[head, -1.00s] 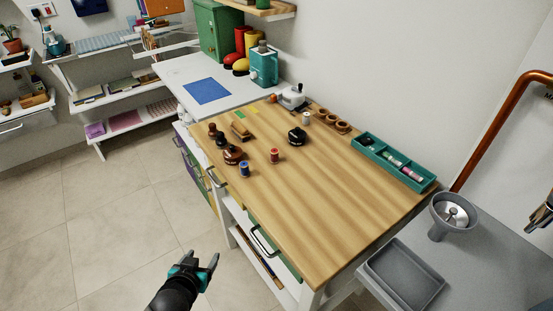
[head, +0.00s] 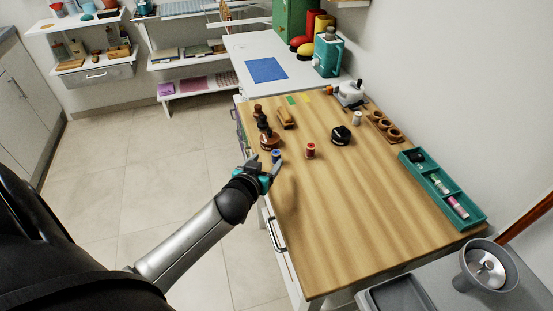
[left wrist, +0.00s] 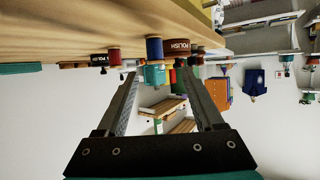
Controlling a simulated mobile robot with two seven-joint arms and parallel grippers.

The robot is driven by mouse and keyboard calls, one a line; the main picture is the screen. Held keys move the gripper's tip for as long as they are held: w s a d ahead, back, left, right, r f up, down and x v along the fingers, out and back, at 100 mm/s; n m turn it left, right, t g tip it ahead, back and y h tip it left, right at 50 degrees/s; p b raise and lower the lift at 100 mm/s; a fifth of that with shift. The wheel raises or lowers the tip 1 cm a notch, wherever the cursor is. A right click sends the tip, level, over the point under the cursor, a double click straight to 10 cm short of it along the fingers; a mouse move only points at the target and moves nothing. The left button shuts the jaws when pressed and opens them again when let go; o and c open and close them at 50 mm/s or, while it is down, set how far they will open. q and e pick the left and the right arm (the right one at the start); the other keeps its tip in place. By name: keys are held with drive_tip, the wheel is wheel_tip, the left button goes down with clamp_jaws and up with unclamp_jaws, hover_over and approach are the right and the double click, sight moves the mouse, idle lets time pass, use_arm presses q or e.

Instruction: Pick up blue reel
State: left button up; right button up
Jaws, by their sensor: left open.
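The blue reel (head: 276,155) stands upright near the left edge of the wooden worktop (head: 350,220). My left gripper (head: 266,163) is open and empty at that edge, with its fingertips close to the reel. In the left wrist view, which looks upside down, the blue reel (left wrist: 154,48) shows ahead, between the lines of the two open fingers (left wrist: 158,74) and beyond their tips. I see no contact. A red reel (head: 310,150) stands to the right of the blue one. My right gripper is not in view.
A brown polish tin (head: 269,141) stands just behind the blue reel, with dark-knobbed items near it. A wooden brush (head: 286,117) and a black tin (head: 341,135) lie farther back. A teal tray (head: 471,218) sits at the right. The front worktop is clear.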

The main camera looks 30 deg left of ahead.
sight(275, 155)
use_arm(q)
drive_tip(key=shift+d+b+x, duration=0.2)
drive_tip(key=shift+b+x, duration=0.25)
drive_tip(key=shift+x, duration=1.45)
drive_tip(key=shift+d+b+x, duration=0.2)
drive_tip(key=shift+b+x, duration=0.2)
drive_tip(key=shift+x, duration=1.5)
drive_tip(key=shift+f, duration=0.2)
clamp_jaws()
